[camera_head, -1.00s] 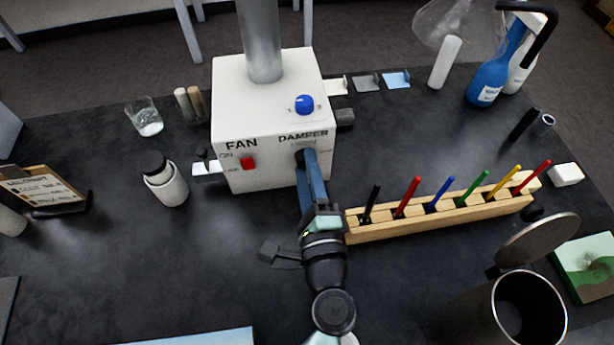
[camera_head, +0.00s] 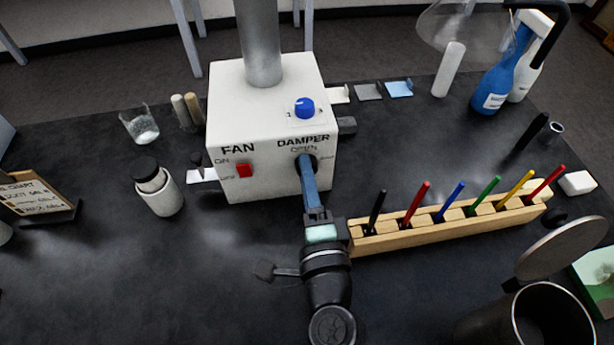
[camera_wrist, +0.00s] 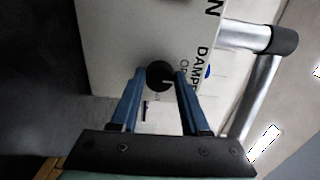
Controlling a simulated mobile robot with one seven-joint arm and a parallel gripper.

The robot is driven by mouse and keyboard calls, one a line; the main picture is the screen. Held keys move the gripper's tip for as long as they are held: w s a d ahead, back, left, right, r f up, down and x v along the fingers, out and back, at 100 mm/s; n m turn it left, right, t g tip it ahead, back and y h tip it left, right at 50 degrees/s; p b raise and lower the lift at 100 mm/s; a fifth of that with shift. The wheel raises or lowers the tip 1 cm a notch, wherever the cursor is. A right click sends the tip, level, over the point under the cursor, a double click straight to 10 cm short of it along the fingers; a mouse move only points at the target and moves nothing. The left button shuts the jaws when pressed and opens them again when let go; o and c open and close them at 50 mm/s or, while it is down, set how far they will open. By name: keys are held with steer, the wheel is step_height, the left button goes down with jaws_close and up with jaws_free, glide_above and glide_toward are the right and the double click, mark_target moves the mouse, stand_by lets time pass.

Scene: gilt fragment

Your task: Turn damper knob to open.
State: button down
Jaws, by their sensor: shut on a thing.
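The white fan box (camera_head: 228,95) stands on the dark bench with DAMPER lettering at the right of its front face. The damper knob (camera_wrist: 160,76) is round and black, with a pale line on it that points right in the wrist view, towards the partly hidden OPEN lettering. My gripper (camera_wrist: 158,76) has its two blue fingers either side of the knob and is shut on it. In the head view my gripper (camera_head: 306,162) reaches the front face and covers most of the knob.
A red switch (camera_head: 244,170) is left of the knob; a blue dial (camera_head: 304,107) is on top. A wooden rack (camera_head: 440,227) with several coloured pens stands close right of my gripper.

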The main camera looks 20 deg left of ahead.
steer(key=shift+c, duration=2)
jaws_free()
steer(key=shift+s+d, duration=0.1)
steer(key=b+v, duration=0.3)
steer(key=v, duration=0.9)
steer(key=shift+s+d, duration=0.2)
steer(key=shift+s, duration=0.1)
